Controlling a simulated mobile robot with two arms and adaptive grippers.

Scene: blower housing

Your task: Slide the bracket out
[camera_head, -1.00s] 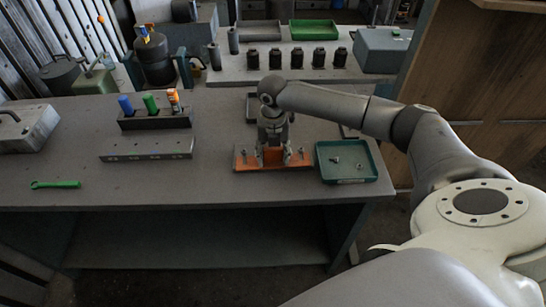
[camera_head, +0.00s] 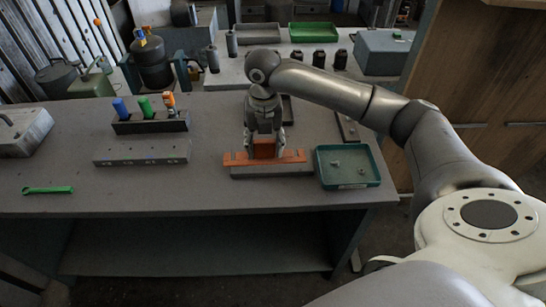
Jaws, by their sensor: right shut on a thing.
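The orange bracket (camera_head: 240,159) has a long flat foot and an upright plate in its middle. It shows above a grey bar-shaped base (camera_head: 272,172) on the workbench, set slightly left of the base's ends. It seems raised from the base, but I cannot tell the exact gap. My right gripper (camera_head: 265,147) points down and is shut on the upright plate, one finger on each side. My left gripper is not in view.
A teal tray (camera_head: 347,181) with a few small parts sits just right of the base. On the left are a grey bar with holes (camera_head: 142,153), a rack (camera_head: 150,126) of coloured-handled tools and a green wrench (camera_head: 48,190). Bare bench (camera_head: 150,190) lies in front.

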